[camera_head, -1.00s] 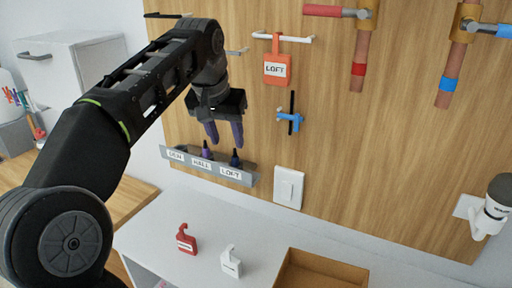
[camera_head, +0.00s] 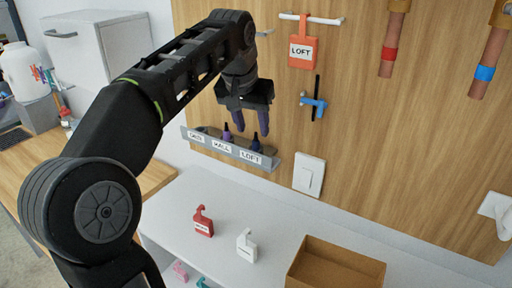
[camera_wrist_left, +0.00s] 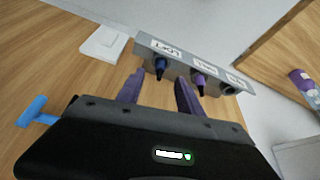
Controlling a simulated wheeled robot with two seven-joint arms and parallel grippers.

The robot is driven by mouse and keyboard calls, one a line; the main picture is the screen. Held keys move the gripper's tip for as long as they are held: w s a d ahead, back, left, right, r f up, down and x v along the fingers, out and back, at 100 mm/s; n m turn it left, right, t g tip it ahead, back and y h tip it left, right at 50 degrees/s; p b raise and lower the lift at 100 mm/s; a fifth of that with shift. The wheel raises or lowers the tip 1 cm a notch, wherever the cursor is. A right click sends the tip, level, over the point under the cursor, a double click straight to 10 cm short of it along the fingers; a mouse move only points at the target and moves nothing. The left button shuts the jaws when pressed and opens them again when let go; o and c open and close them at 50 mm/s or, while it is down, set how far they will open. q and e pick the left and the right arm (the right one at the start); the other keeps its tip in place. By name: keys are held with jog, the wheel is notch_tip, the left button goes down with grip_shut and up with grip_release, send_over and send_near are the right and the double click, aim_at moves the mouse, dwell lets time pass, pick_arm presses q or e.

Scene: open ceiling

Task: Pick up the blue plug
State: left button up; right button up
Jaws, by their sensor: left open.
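The blue plug (camera_head: 255,144) is dark and stands upright in the grey rack (camera_head: 262,164) on the wooden wall, behind the label LOFT. In the left wrist view the blue plug (camera_wrist_left: 160,66) shows between and beyond the two fingertips. My left gripper (camera_head: 252,122) has purple fingers. It is open and empty, just above the rack and close to the blue plug, with a gap left. It also shows in the left wrist view (camera_wrist_left: 160,84). A purple plug (camera_head: 227,133) stands at the HALL label. The DEN place (camera_wrist_left: 229,90) shows only a dark round shape.
A white switch (camera_head: 308,176) is right of the rack. A blue valve handle (camera_head: 313,103) and an orange LOFT tag (camera_head: 302,52) are on the wall above. Red (camera_head: 203,221) and white (camera_head: 246,245) tags and a cardboard box (camera_head: 334,268) stand on the white counter below.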

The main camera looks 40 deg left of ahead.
aim_at(255, 139)
pick_arm(q)
jog(key=shift+p+x, duration=0.4)
jog(key=shift+x, duration=2.2)
grip_shut()
